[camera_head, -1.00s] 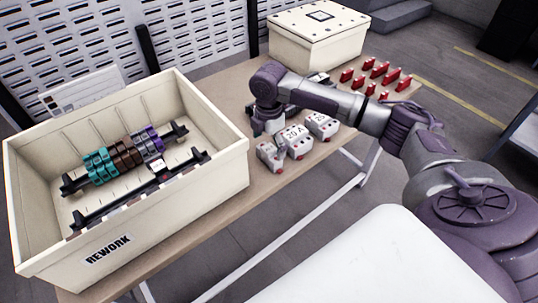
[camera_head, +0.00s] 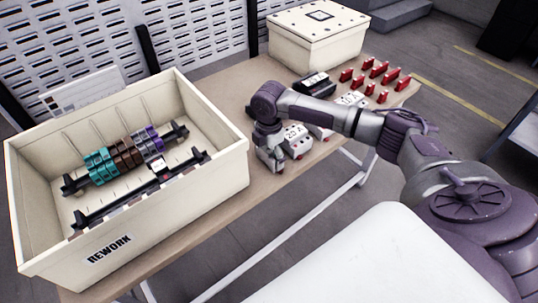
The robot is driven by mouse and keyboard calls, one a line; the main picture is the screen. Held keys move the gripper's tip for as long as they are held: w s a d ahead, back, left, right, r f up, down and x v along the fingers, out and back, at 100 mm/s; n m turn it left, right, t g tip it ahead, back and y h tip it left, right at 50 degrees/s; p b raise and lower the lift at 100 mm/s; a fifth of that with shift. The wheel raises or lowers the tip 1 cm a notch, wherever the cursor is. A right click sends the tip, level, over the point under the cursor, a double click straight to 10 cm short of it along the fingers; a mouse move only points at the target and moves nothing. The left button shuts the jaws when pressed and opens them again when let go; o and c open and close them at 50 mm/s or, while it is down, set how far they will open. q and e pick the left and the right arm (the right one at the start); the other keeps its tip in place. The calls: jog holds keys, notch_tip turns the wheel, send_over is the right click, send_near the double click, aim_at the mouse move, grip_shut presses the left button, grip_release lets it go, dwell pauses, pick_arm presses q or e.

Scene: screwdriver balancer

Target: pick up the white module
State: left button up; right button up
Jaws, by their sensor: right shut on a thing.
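Several white modules with red parts stand on the table, right of the crate. The nearest white module (camera_head: 270,160) is under my right gripper (camera_head: 268,148), which points down and is shut on its top. The fingers are small and partly hidden by my wrist. The module seems still at table height; I cannot tell whether it touches the table. A second white module (camera_head: 297,143) with dark lettering stands just to its right. A third one (camera_head: 320,132) is partly hidden behind my arm. My left gripper is not in view.
A cream crate (camera_head: 205,196) marked REWORK holds two black rails, one with teal, brown and grey-purple blocks. A black module (camera_head: 314,83), several red pieces (camera_head: 378,69) and a closed cream box (camera_head: 318,45) are farther back on the table (camera_head: 232,211).

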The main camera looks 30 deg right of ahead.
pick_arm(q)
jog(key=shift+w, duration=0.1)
pick_arm(e)
jog(key=shift+r, duration=0.15)
jog(key=shift+r, duration=0.25)
notch_tip(320, 180, up, 4)
jog(key=shift+f, duration=0.2)
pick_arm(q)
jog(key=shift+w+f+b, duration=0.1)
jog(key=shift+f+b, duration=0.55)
pick_arm(e)
jog(key=s+d+r, duration=0.6)
jog(key=s+d, duration=0.1)
jog(key=d, duration=0.2)
jog(key=shift+s+r, duration=0.2)
jog(key=shift+r, duration=0.15)
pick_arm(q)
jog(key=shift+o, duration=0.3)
